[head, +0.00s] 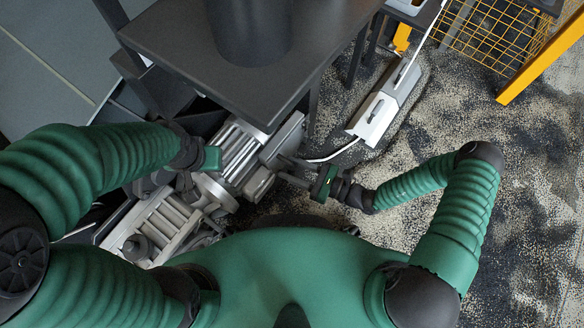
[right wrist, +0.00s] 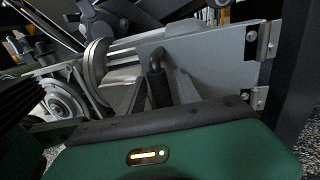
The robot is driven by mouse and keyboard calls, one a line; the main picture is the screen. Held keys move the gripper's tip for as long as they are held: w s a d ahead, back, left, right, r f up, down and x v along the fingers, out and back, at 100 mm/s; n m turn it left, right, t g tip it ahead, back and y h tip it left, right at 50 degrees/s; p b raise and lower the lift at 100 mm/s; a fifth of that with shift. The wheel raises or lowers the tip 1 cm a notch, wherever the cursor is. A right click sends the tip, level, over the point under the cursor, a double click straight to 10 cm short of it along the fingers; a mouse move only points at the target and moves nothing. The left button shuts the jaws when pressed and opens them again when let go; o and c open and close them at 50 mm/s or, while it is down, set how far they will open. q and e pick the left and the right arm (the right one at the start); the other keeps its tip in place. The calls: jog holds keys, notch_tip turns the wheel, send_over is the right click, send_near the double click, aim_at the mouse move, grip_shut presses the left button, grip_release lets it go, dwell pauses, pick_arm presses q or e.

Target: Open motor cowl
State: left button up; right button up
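The motor cowl (head: 283,139) is a grey metal panel on the machine under the dark table, in the middle of the head view. In the right wrist view the cowl (right wrist: 212,62) is a flat plate with hinges at its right edge and a black bar handle (right wrist: 159,88) in front. My right gripper (head: 290,178) is at the cowl's lower right side, close to the handle.
The dark table (head: 190,35) with a black cylinder overhangs the machine. A white and grey box (head: 378,112) with a cable lies on the speckled ground to the right. A yellow mesh frame (head: 490,35) stands at the upper right. Ground at the right is open.

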grip_shut()
dwell(1.2)
